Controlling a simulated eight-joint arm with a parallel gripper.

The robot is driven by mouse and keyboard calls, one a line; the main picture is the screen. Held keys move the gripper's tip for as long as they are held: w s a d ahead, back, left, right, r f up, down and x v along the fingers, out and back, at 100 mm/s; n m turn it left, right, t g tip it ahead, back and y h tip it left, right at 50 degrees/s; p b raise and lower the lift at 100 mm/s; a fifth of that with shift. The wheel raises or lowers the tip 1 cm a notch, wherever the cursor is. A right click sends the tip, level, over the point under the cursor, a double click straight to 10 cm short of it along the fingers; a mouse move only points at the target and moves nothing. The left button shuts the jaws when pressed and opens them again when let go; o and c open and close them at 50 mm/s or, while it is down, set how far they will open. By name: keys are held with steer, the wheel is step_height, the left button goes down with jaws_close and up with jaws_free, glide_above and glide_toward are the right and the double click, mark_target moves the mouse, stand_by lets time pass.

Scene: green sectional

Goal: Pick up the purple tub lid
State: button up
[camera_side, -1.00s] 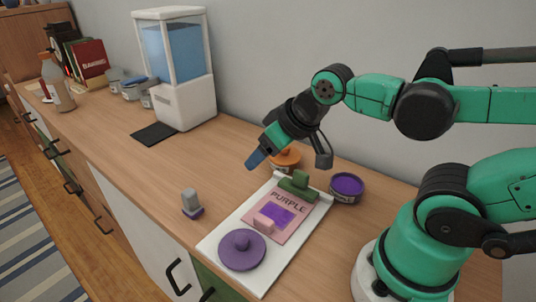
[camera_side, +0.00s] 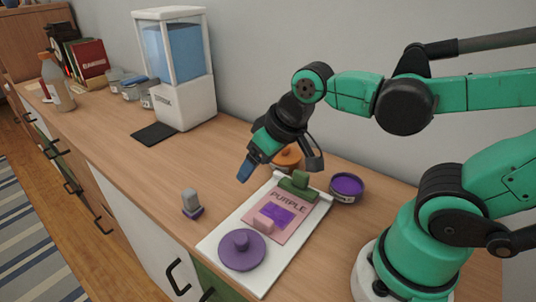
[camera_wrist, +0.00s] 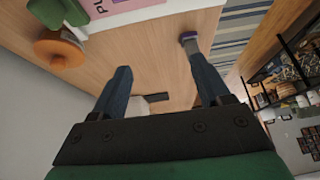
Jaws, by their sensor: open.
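The purple tub lid (camera_side: 242,250), a round disc with a raised knob, lies on the front end of the white board (camera_side: 213,243) in the side view. The lid is out of the wrist view. A purple tub (camera_side: 346,187) stands open beside the board on the right.
A grey-and-purple stamp-like object (camera_side: 191,203) stands left. A water dispenser (camera_side: 185,104) stands further back.

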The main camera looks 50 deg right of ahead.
mark_target(241, 238)
steer(key=a+f+g, duration=0.1)
steer(key=a+g, duration=0.1)
steer(key=s+a+f+g, duration=0.1)
steer(key=a+f, duration=0.1)
steer(key=a, duration=0.1)
steer(key=a+f+g, duration=0.2)
steer(key=shift+s+a+g, duration=0.15)
steer(key=shift+s+g, duration=0.15)
steer(key=shift+f, duration=2.7)
jaws_close()
